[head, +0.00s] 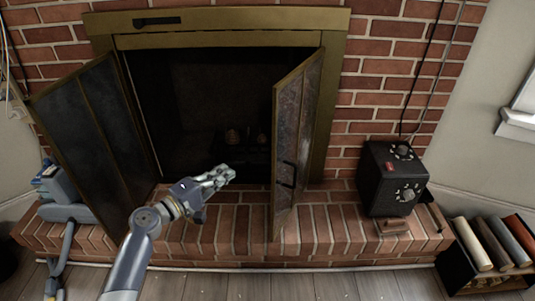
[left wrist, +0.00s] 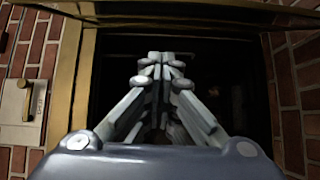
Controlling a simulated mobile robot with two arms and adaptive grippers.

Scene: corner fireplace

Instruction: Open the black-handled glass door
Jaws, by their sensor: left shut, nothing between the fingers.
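The brass-framed fireplace has two glass doors, and both stand swung outward. The right glass door (head: 299,130) has a black handle (head: 287,173) low on its face and is wide open. The left glass door (head: 88,140) is angled out to the left. My left gripper (head: 230,174) is shut and empty in front of the dark firebox opening, left of the black handle and apart from it. In the left wrist view my shut fingers (left wrist: 163,62) point into the dark opening.
The brick hearth (head: 235,225) runs along the front. A black box with dials (head: 393,178) stands on it at the right. A crate of rolled or log-like pieces (head: 487,250) sits on the floor at far right. The firebox inside is dark.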

